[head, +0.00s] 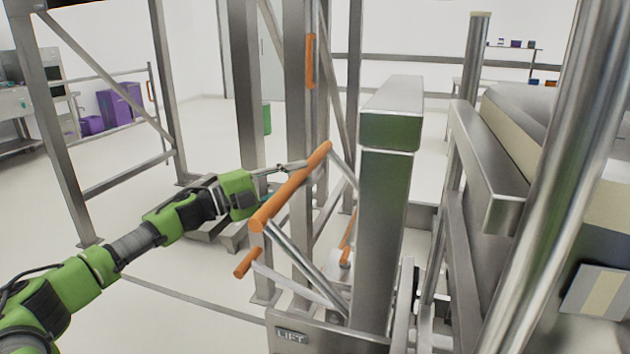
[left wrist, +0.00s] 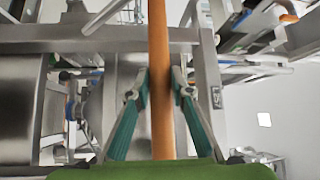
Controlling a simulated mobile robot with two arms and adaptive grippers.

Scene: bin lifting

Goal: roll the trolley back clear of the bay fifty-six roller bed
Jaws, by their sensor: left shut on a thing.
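The trolley shows in the head view as a grey metal frame with a thick square post (head: 380,230) and a low base marked LIFT (head: 291,336). An orange handle bar (head: 285,193) slants up on struts at its left side. My left gripper (head: 288,168) reaches in from the left and is shut on this bar. In the left wrist view the bar (left wrist: 161,120) runs upright between the two green-grey fingers (left wrist: 160,84), which press it from both sides. I cannot clearly pick out the roller bed or a bay number. My right gripper is in neither view.
Grey rack uprights (head: 165,90) with cross braces stand behind and left of my arm. A metal beam (head: 490,165) and a shiny round post (head: 550,170) crowd the right side. Purple bins (head: 120,105) stand at the far left. Pale floor (head: 180,310) shows at the lower left.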

